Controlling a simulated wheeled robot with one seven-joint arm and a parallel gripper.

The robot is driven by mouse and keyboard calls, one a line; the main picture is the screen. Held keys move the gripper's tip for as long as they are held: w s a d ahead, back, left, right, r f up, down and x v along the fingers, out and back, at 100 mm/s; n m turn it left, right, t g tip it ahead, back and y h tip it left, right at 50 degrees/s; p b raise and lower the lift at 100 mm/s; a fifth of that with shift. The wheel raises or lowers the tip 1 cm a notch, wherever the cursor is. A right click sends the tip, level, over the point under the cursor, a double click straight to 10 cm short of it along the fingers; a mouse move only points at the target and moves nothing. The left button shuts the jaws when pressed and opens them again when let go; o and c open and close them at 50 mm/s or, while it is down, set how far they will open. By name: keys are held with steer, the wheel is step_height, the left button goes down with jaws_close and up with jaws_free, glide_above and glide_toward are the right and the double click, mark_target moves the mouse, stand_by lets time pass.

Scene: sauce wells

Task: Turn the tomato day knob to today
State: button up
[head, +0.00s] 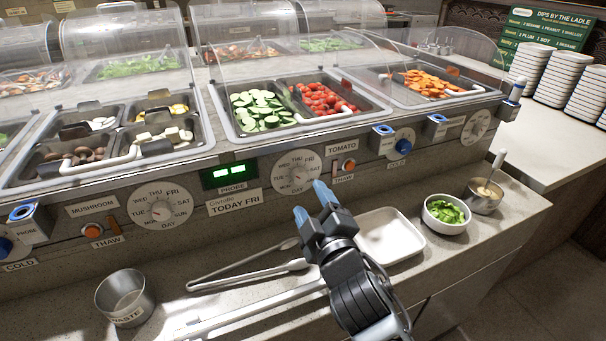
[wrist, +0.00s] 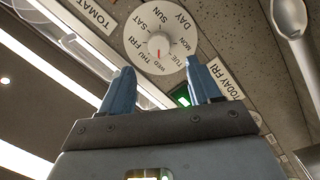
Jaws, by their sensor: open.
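The tomato day knob (head: 297,173) is a round white dial on the counter's front panel, beside the TOMATO label (head: 341,146). In the wrist view the dial (wrist: 158,40) carries day names, and its small red mark seems to point toward WED. A label (head: 234,202) below the green display reads TODAY FRI. My gripper (head: 312,203) is open and empty, just below and right of the dial in the head view. In the wrist view its blue fingertips (wrist: 160,75) are spread on either side of the dial's lower edge; contact cannot be told.
A thaw button (head: 344,165) sits right of the dial and the green display (head: 230,174) left. Another day dial (head: 163,204) is by the MUSHROOM label.

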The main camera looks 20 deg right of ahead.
mark_target(300, 179)
steer(key=w, duration=0.7)
steer(key=shift+w+d, duration=0.15)
steer(key=shift+d, duration=0.2)
steer(key=shift+c, duration=0.2)
steer(key=c, duration=1)
